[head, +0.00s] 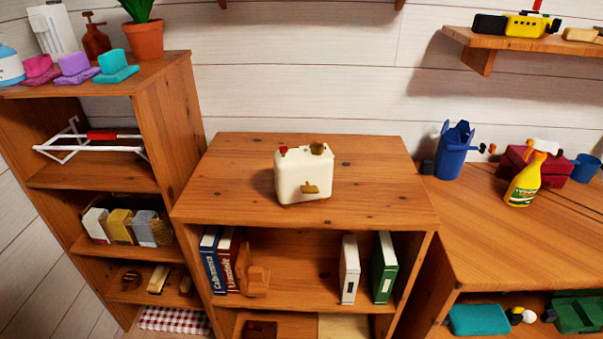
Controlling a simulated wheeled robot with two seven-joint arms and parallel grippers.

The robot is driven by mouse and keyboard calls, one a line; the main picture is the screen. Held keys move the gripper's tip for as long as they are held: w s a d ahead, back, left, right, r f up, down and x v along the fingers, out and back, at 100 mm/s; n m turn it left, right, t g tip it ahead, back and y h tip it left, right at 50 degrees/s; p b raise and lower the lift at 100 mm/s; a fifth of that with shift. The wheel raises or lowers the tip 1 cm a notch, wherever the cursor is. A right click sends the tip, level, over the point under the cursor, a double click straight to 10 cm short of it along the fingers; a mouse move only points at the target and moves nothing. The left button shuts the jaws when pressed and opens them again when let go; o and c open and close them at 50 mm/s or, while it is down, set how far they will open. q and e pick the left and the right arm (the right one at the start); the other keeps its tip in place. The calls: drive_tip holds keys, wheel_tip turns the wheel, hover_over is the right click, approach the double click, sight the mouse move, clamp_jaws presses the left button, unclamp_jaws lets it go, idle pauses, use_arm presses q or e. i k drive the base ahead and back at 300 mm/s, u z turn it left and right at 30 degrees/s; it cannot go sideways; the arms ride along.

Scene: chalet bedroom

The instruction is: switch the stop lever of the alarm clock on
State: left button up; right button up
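A cream-white box-shaped object (303,177), which looks like the alarm clock, stands upright on top of the middle wooden cabinet (380,195). It has a small red knob (283,150) at its top left. A brown-gold part (318,148) sits at its top right. A small brass-coloured lever or plate (310,188) is on its front face. I cannot tell which part is the stop lever or which way it is set. Neither of my grippers is in the head view.
The cabinet top around the clock is clear. A taller shelf (150,120) with a potted plant (145,40) stands at the left. A desk (490,225) at the right holds a blue watering can (455,150) and a yellow spray bottle (525,182). A wall shelf (480,60) hangs above.

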sight(284, 149)
drive_tip(key=k, duration=0.5)
drive_tip(key=z, duration=1.7)
drive_tip(key=i, duration=1.45)
drive_tip(key=u, duration=1.85)
